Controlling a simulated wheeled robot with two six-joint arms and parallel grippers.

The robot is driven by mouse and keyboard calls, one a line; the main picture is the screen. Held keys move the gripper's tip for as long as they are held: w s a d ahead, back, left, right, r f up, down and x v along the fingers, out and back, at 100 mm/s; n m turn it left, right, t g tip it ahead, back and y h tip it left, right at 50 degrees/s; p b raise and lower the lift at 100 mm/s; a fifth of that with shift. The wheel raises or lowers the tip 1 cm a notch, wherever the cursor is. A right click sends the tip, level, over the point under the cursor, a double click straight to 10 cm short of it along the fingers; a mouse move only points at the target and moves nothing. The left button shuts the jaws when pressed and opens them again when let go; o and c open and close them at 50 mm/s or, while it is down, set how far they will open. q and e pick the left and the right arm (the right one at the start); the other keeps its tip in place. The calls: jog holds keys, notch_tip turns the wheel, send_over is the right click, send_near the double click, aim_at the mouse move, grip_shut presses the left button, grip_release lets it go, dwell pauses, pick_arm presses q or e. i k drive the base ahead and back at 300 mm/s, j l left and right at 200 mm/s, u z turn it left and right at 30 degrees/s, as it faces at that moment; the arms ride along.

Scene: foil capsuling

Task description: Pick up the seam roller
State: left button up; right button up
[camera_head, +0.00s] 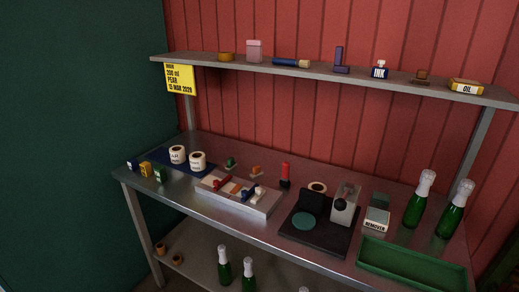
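I cannot tell for sure which thing is the seam roller. Small tools that it might be among are a red upright piece with a dark base (285,175), a small orange piece (256,171) and a small green piece (231,163) on the metal table (330,181). A grey tray (252,206) holds small red, blue and white pieces. On the shelf (213,64) lies a blue-handled tool (286,62) with a tan end. Neither of my grippers is in view.
A black-based device (317,236), a remover container (377,220), green bottles (419,199) and a green tray (408,266) crowd the right. White label rolls (177,154) stand at the left. The shelf overhangs the back; bottles (224,265) stand below.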

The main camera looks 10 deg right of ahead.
aim_at(284, 181)
jog(key=z, duration=0.35)
jog(key=i+j+z, duration=0.4)
jog(key=j, duration=0.25)
jog(key=i+j+z, duration=0.2)
jog(key=j, duration=0.2)
jog(key=i+j+z, duration=0.25)
jog(key=j, duration=0.15)
jog(key=k, duration=0.1)
